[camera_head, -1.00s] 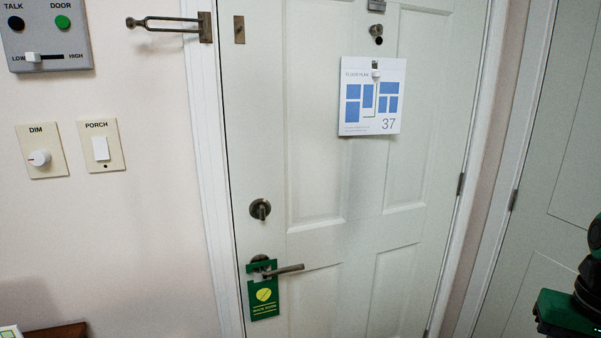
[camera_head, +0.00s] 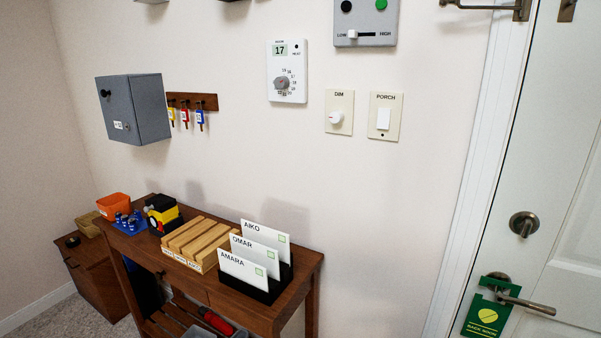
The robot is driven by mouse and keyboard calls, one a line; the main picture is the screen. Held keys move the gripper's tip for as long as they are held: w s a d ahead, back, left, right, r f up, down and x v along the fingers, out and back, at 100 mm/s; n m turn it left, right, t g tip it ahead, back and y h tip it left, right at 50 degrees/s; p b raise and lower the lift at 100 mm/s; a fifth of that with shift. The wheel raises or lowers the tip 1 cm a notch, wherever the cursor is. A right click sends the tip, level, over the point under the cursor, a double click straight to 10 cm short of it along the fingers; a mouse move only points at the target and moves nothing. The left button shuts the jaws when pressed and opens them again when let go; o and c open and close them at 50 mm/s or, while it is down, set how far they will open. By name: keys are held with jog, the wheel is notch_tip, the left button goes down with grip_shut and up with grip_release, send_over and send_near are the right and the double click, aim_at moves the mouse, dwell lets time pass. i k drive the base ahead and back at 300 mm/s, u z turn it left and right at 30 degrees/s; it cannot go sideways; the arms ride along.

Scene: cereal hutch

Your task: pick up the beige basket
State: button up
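A small beige, open-topped container (camera_head: 88,223), which looks like the beige basket, sits at the far left on a low dark brown cabinet (camera_head: 98,272). It is small in the picture, and its right side is close to or partly behind the console table's left end. I cannot see what it holds. My gripper is not in view.
A wooden console table (camera_head: 312,262) stands along the wall. It holds an orange bin (camera_head: 113,206), blue pieces, a yellow-black device (camera_head: 162,217), a slatted wooden rack (camera_head: 197,240) and a card holder (camera_head: 270,285). Carpet (camera_head: 72,317) shows at lower left; a door (camera_head: 570,150) is at right.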

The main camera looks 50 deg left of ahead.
aim_at(85, 224)
jog(key=u, duration=3.1)
jog(key=k, duration=0.35)
jog(key=u, duration=0.45)
jog(key=i, duration=1.2)
jog(key=u, duration=0.3)
jog(key=i, duration=1.15)
